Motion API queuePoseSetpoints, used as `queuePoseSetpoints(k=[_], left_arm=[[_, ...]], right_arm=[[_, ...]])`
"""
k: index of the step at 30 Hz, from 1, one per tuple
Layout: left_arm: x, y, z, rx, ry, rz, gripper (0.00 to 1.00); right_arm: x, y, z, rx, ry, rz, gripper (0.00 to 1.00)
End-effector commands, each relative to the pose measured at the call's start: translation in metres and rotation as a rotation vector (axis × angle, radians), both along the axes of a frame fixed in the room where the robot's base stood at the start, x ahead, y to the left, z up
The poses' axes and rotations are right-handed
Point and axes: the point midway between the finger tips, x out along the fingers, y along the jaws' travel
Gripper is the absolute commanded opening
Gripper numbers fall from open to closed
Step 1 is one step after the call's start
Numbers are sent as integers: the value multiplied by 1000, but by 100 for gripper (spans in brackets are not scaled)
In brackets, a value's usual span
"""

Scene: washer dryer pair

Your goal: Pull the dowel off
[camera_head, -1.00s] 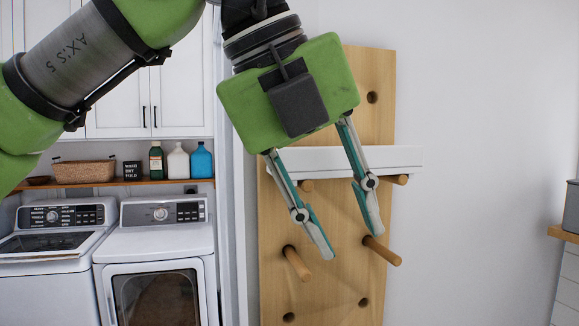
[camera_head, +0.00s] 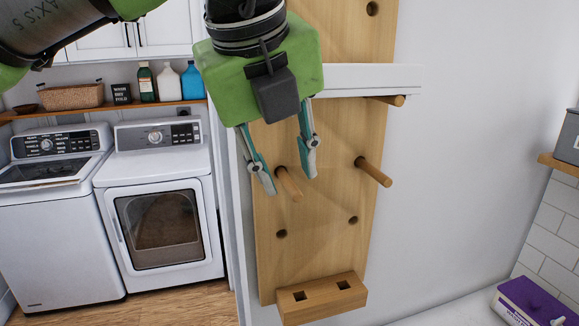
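A wooden pegboard (camera_head: 330,235) stands upright against the wall, with wooden dowels sticking out of it. The lower left dowel (camera_head: 292,190) shows between the fingertips of my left gripper (camera_head: 290,181). The gripper is open, with a finger on either side of that dowel in the picture; I see no clear contact. The lower right dowel (camera_head: 374,172) is free, to the right of the fingers. An upper right dowel (camera_head: 392,101) sits under a white shelf board (camera_head: 370,78). The gripper body hides part of the board. My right gripper is not in view.
A wooden block (camera_head: 322,300) with two square holes is at the pegboard's foot. A washer (camera_head: 60,230) and dryer (camera_head: 165,220) stand at left, under a shelf with a basket (camera_head: 72,96) and bottles. A purple box (camera_head: 540,300) is at lower right. The wall right of the pegboard is clear.

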Motion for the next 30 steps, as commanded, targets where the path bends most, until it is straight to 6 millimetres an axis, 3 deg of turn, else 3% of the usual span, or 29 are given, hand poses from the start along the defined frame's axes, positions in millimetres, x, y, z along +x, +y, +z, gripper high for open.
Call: queuePoseSetpoints(k=[7,16,17,20,30], left_arm=[[10,-3,-19,0,1,1,30],[12,-4,-23,-1,0,1,30],[12,-4,-22,-1,0,1,27],[12,-4,-22,-1,0,1,1],[11,-4,-22,-1,0,0,0]], right_arm=[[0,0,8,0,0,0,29],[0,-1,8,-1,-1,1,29],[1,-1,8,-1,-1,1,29],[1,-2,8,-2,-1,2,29],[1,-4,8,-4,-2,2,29]])
